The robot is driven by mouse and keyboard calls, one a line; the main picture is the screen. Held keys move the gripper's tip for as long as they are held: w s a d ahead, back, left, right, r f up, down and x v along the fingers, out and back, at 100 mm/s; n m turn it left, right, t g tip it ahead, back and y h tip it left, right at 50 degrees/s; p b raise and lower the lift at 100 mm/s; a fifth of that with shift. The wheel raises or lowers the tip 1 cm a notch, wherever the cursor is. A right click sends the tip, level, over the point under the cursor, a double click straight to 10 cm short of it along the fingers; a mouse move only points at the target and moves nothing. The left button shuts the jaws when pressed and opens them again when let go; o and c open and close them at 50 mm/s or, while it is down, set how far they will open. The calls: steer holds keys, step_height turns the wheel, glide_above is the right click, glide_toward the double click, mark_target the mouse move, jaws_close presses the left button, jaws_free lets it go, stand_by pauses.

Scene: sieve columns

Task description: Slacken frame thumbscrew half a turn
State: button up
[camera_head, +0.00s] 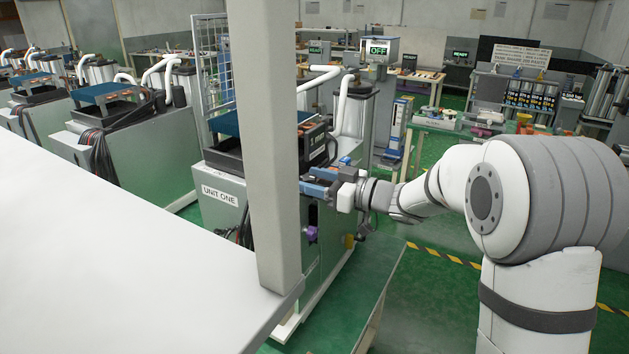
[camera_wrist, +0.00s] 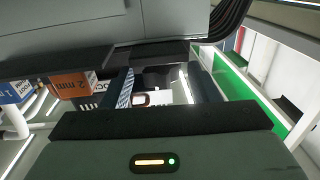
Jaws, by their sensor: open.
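In the head view my gripper (camera_head: 314,181) reaches left to the side of the machine labelled UNIT ONE (camera_head: 222,194), just right of the grey post. It is open, with its blue-padded fingers apart. In the wrist view my gripper (camera_wrist: 162,85) has a dark block and a small pale ring-like part between or beyond its fingers. I cannot tell whether either finger touches anything. A purple knob (camera_head: 312,233) sits on the machine's side below the gripper. I cannot tell which part is the frame thumbscrew; the fingers may hide it.
A grey post (camera_head: 265,120) and white surface (camera_head: 110,250) stand close in front. White pipes (camera_head: 343,100) rise behind the machine. An orange block marked 2 mm (camera_wrist: 74,88) lies left in the wrist view. Green floor (camera_head: 430,290) is open below my arm.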

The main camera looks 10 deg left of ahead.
steer(key=b+v, duration=0.2)
steer(key=v, duration=0.5)
steer(key=shift+d, duration=0.4)
steer(key=shift+r, duration=0.1)
